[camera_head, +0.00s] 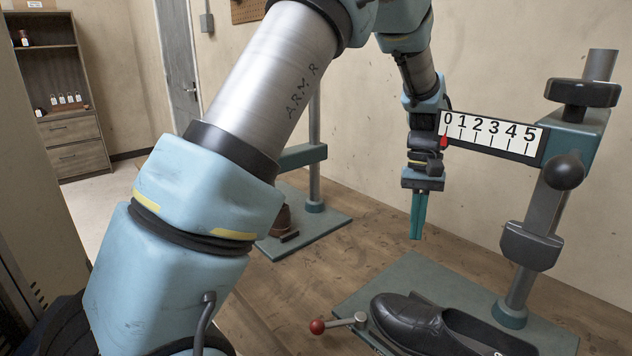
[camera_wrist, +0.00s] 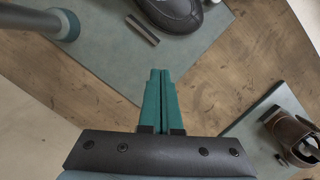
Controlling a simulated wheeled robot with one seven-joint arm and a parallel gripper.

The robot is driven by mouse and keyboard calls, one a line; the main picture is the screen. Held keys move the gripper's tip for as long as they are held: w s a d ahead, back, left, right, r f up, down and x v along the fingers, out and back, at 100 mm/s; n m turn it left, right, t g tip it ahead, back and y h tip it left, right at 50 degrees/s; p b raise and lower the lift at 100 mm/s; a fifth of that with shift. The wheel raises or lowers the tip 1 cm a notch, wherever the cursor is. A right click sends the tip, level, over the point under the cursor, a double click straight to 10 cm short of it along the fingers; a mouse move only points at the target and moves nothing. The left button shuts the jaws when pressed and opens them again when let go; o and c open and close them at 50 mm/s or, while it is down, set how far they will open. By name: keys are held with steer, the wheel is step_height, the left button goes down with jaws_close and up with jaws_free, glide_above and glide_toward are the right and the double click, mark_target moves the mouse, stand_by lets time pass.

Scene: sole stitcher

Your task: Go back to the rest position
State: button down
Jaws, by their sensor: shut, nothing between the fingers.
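My gripper (camera_head: 418,228) hangs pointing down above the wooden table (camera_head: 365,221), with its green fingers shut and nothing between them. In the wrist view my gripper (camera_wrist: 160,74) shows its two fingers side by side, closed. A black shoe (camera_head: 405,318) lies on that stitcher's green base plate (camera_head: 395,275). The shoe also shows in the wrist view (camera_wrist: 168,10) at the top.
A second stand with a green base (camera_head: 325,228) is behind my arm, with a brown shoe (camera_head: 281,220) on it; the shoe (camera_wrist: 292,138) is at the wrist view's right. A red-knobbed lever (camera_head: 318,327) juts from the near base. Bare table lies between the bases.

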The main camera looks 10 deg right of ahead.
steer(key=w+a+r+n+t+h, duration=0.1)
steer(key=w+a, duration=0.1)
steer(key=a, duration=0.8)
steer(key=w+a+r+n+t, duration=0.1)
steer(key=w+a, duration=0.2)
steer(key=a, duration=0.6)
steer(key=s+a+t, duration=0.1)
steer(key=s+a, duration=0.2)
steer(key=a, duration=0.5)
steer(key=s+a+n+t, duration=0.1)
steer(key=s+a, duration=0.2)
steer(key=a, duration=0.6)
steer(key=shift+s+a+f, duration=0.2)
steer(key=shift+f, duration=0.25)
